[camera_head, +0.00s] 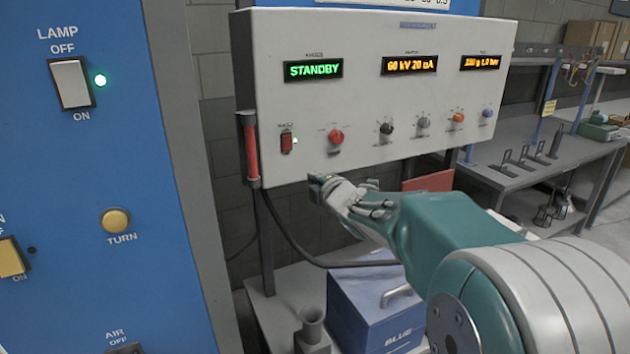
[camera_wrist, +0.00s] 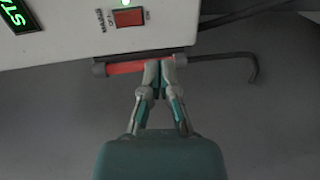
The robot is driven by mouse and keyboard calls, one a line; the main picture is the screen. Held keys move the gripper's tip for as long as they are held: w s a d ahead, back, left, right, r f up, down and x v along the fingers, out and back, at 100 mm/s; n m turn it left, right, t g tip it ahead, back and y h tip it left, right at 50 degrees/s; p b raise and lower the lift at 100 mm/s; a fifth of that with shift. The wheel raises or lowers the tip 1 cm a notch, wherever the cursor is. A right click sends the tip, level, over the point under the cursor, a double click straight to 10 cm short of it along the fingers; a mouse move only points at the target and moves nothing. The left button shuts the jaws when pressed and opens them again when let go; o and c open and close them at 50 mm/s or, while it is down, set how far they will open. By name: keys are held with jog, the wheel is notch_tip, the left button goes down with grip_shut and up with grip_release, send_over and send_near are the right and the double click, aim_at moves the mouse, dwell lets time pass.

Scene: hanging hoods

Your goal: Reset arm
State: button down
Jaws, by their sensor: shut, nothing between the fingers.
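My gripper (camera_head: 322,186) is in front of the lower edge of the white control panel (camera_head: 290,95), below its red knob. In the wrist view my gripper (camera_wrist: 158,64) has its fingertips together and overlaps the red bar (camera_wrist: 125,68) on the panel's side. In the head view the red bar (camera_head: 251,150) stands upright, apart from the fingertips. Nothing shows between the fingers. My green and white arm reaches in from the lower right.
A blue cabinet (camera_head: 150,160) with switches fills the left. Below the panel are a blue box (camera_head: 375,305) with a handle and a dark cable (camera_head: 285,230). A grey bench (camera_head: 520,165) with tools is at the right. Dark floor or wall fills the wrist view's lower part.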

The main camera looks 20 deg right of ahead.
jog(key=shift+s, duration=0.2)
jog(key=s+d+f+m+g+h, duration=0.2)
jog(key=s+m+g+h, duration=0.25)
jog(key=s+m, duration=0.95)
jog(key=s+a+f+m+g, duration=0.2)
jog(key=s+f+m+g, duration=0.1)
jog(key=s, duration=0.8)
jog(key=s+a+f+m+g+y, duration=0.1)
jog(key=s+f, duration=0.4)
jog(key=s, duration=0.6)
jog(key=shift+a+m+g, duration=0.55)
jog(key=shift+m+g, duration=0.5)
jog(key=shift+m, duration=0.05)
jog(key=shift+r, duration=0.1)
